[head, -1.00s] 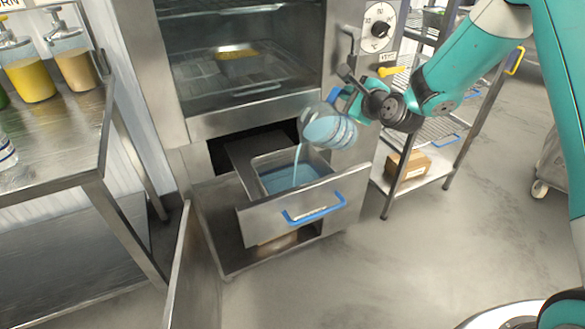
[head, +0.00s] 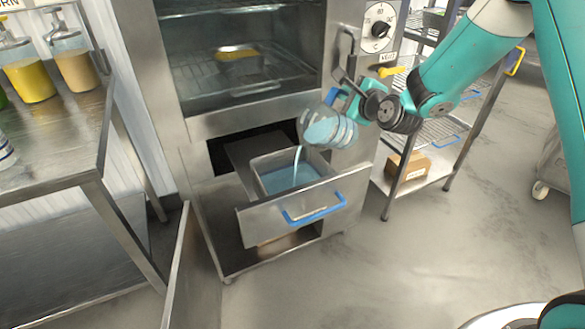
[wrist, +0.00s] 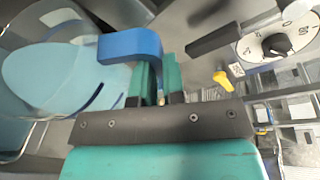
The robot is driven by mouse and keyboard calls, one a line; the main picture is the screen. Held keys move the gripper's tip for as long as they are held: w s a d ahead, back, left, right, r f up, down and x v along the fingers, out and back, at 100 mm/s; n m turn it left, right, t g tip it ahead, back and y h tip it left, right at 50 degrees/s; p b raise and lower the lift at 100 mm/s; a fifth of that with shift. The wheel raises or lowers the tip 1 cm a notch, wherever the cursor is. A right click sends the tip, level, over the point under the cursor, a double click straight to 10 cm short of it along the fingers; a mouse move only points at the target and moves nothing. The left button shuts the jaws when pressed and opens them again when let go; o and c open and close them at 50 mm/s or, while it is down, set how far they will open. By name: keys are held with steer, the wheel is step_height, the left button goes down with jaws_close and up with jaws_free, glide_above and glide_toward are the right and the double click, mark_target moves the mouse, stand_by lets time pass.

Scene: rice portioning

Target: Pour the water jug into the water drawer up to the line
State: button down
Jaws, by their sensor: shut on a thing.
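The water jug (head: 328,130) is clear, with light-blue water in it. It is tilted with its mouth down to the left, above the open water drawer (head: 262,222). A thin stream of water (head: 297,160) falls from it into the drawer's inner pan, where blue water (head: 285,179) stands. The fill line cannot be made out. My gripper (head: 347,100) is shut on the jug's blue handle (wrist: 130,47), to the right of the drawer and above it. In the wrist view the jug (wrist: 55,75) fills the left side.
The steel oven (head: 250,125) stands above the drawer. A dial (head: 378,29) and a yellow-handled lever (head: 390,71) are close to my gripper. A wire rack (head: 440,130) stands at right, a steel table (head: 60,135) with dispensers at left. An open door panel (head: 178,265) stands front left.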

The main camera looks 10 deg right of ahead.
mark_target(355, 125)
steer(key=shift+s+a+r+n+b, duration=0.15)
steer(key=shift+s+a+n+b, duration=0.15)
steer(key=shift+a+n, duration=0.1)
stand_by(1.2)
steer(key=w+d+m+p, duration=0.1)
steer(key=p, duration=0.1)
steer(key=w+d+m+g+p, duration=0.1)
steer(key=d+p, duration=0.1)
steer(key=shift+d+r+m+y, duration=0.2)
steer(key=shift+m+y, duration=0.1)
steer(key=shift+m, duration=0.1)
steer(key=shift+m+g+y, duration=0.4)
steer(key=shift+m, duration=0.4)
steer(key=f, duration=0.1)
steer(key=d+f, duration=0.1)
steer(key=w+f, duration=0.1)
steer(key=shift+d+f, duration=0.3)
steer(key=shift+d, duration=0.1)
steer(key=shift+w+a+f, duration=0.1)
steer(key=shift+w+a, duration=0.05)
steer(key=shift+a, duration=0.1)
steer(key=shift+d+f, duration=0.15)
steer(key=shift+d, duration=0.05)
steer(key=w+d+f+m+g+y+b, duration=0.1)
steer(key=d+f+m+b, duration=0.1)
steer(key=f, duration=0.5)
steer(key=w+d+f+m+g+y+b, duration=0.1)
steer(key=w+d+f+m+b, duration=0.1)
steer(key=f+b, duration=0.2)
steer(key=shift+f, duration=1.8)
